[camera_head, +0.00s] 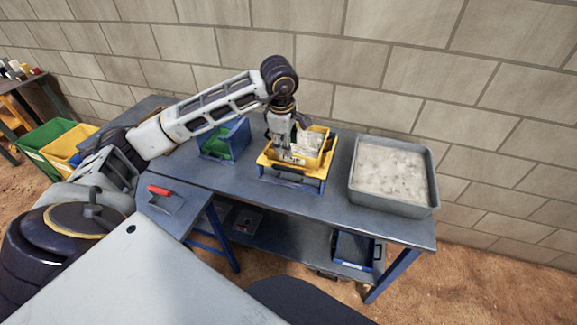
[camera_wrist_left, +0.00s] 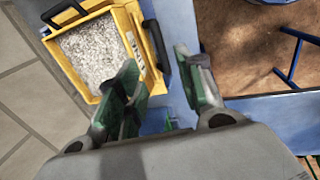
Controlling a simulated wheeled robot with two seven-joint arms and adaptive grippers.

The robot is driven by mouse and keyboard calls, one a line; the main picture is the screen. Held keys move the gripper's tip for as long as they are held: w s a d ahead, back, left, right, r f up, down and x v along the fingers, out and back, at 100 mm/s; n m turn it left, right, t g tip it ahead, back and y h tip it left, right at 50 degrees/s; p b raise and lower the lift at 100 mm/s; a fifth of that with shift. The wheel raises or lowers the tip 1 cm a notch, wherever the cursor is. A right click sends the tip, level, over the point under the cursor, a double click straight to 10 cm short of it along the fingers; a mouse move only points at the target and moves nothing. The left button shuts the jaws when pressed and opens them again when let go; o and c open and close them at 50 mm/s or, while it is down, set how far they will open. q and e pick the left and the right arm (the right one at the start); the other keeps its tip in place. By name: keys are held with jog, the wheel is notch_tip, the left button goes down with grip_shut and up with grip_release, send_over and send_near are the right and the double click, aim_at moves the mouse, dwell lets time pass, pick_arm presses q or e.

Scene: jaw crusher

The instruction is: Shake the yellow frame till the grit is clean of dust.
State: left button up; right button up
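The yellow frame (camera_head: 318,172) sits on a blue stand on the workbench, in the middle of the head view. Pale grey grit (camera_head: 309,143) lies inside it. In the left wrist view the yellow frame (camera_wrist_left: 131,27) is at upper left, with grit (camera_wrist_left: 92,52) and a black handle (camera_wrist_left: 158,43) on its near side. My left gripper (camera_head: 284,143) is above the frame's left side, pointing down. In the wrist view its green-padded fingers (camera_wrist_left: 160,65) are apart, with the handle near the gap between them. Whether they touch it is unclear. My right gripper is out of view.
A grey tray of pale material (camera_head: 391,171) stands right of the frame. A blue bin with green inside (camera_head: 222,140) is at left. A red-handled tool (camera_head: 160,191) lies on the lower side table. A block wall (camera_head: 400,60) closes the back.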

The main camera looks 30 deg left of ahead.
aim_at(289, 168)
pick_arm(q)
jog(key=f, duration=0.3)
jog(key=w+f+p, duration=0.1)
jog(key=f, duration=0.3)
jog(key=w+f, duration=0.1)
jog(key=f, duration=0.2)
jog(key=shift+a+f, duration=0.2)
jog(key=shift+a, duration=0.05)
jog(key=shift+w+f, duration=0.2)
jog(key=shift+f, duration=0.8)
grip_shut()
